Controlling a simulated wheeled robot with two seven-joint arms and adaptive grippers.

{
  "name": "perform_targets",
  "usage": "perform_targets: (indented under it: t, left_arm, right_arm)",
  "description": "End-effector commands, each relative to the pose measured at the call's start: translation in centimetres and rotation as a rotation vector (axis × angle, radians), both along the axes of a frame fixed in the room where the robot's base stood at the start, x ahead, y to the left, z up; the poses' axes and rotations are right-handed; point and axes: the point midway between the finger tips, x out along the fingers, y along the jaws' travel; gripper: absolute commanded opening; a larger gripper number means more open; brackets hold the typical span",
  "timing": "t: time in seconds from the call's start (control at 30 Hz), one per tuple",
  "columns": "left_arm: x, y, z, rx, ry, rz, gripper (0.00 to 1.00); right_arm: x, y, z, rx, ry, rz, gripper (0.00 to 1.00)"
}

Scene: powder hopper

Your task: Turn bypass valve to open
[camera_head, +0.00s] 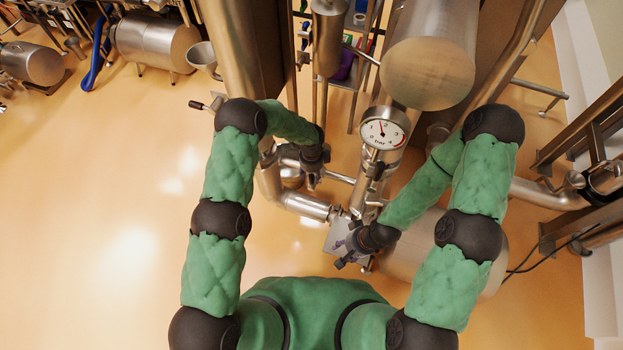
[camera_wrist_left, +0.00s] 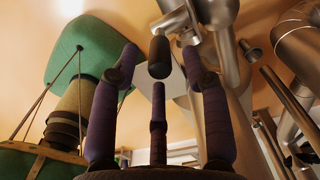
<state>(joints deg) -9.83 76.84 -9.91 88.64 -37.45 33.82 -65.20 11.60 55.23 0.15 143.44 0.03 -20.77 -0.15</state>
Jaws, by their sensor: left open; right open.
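In the left wrist view, a black rounded handle grip (camera_wrist_left: 159,57) on a metal lever (camera_wrist_left: 170,20) shows between and just beyond the fingertips. It looks like a valve handle; no label shows to confirm it is the bypass valve. My left gripper (camera_wrist_left: 160,72) is open around the line to this grip; I cannot tell if any finger touches it. In the head view my left gripper (camera_head: 313,178) is at the pipework left of the gauge and hides the handle. My right gripper (camera_head: 345,260) is open, lower, beside a small metal plate (camera_head: 340,236).
A round pressure gauge (camera_head: 385,130) stands between my arms. Steel pipes (camera_head: 306,204) and a large cylinder (camera_head: 428,70) crowd the space ahead. Another black-tipped lever (camera_head: 196,105) sticks out at left. A metal frame (camera_head: 590,140) stands at right. Floor (camera_head: 110,210) at left is clear.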

Motion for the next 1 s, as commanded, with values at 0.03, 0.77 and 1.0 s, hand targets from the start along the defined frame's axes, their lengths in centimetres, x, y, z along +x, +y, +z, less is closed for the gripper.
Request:
perform_targets:
  t: [0.03,0.77,1.0]
  left_arm:
    - [0.0,0.0,-0.9,0.000,0.000,0.001,0.46]
    - [0.0,0.0,-2.7,-0.001,0.000,0.002,0.00]
    - [-0.1,-0.1,-2.8,0.008,-0.002,0.000,0.00]
  right_arm:
    - [0.0,0.0,-0.4,0.000,0.000,0.000,0.49]
    - [0.0,0.0,-0.8,0.000,-0.001,0.000,0.49]
    - [0.0,0.0,-1.0,0.000,-0.001,0.000,0.49]
